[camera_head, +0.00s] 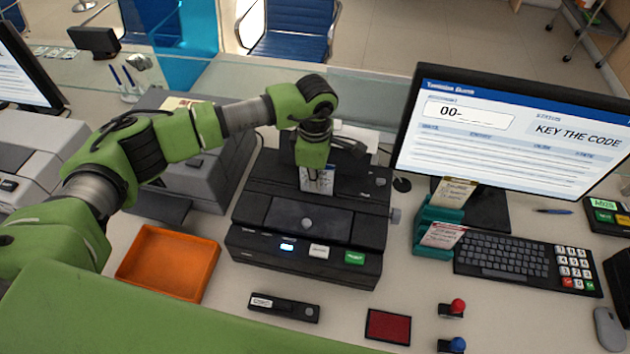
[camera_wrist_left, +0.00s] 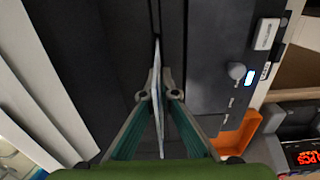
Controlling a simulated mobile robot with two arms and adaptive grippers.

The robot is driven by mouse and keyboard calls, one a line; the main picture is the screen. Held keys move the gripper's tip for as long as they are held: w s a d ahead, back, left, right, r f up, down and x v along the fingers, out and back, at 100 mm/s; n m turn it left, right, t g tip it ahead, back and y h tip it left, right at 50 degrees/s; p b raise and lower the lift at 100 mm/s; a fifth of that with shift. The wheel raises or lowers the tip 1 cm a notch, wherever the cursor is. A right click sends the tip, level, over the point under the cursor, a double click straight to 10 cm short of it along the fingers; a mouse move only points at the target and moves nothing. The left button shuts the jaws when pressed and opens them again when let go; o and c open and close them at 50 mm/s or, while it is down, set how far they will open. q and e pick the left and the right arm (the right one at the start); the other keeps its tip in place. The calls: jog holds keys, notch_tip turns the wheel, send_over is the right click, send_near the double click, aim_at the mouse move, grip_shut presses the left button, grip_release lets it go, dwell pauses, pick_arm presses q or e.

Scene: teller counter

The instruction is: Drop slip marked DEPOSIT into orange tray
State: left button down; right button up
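My left gripper (camera_head: 317,166) points down over the black slip machine (camera_head: 262,203). In the left wrist view its fingers (camera_wrist_left: 160,96) are closed on a thin white slip (camera_wrist_left: 156,72), seen edge-on between them. In the head view the slip (camera_head: 318,182) stands upright below the wrist at the machine's top, with a blue band. Its wording is too small to read, and I cannot tell whether its lower edge is in the machine's slot. The empty orange tray (camera_head: 152,288) lies left of the machine; part of it also shows in the left wrist view (camera_wrist_left: 236,140). My right gripper is not in view.
A black stamp (camera_head: 284,307), red ink pad (camera_head: 388,327) and knobbed stamps lie in front. A grey printer (camera_head: 190,178) stands behind the tray.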

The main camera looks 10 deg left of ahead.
pick_arm(q)
jog(key=shift+r+p, duration=2.25)
jog(key=shift+r, duration=3.2)
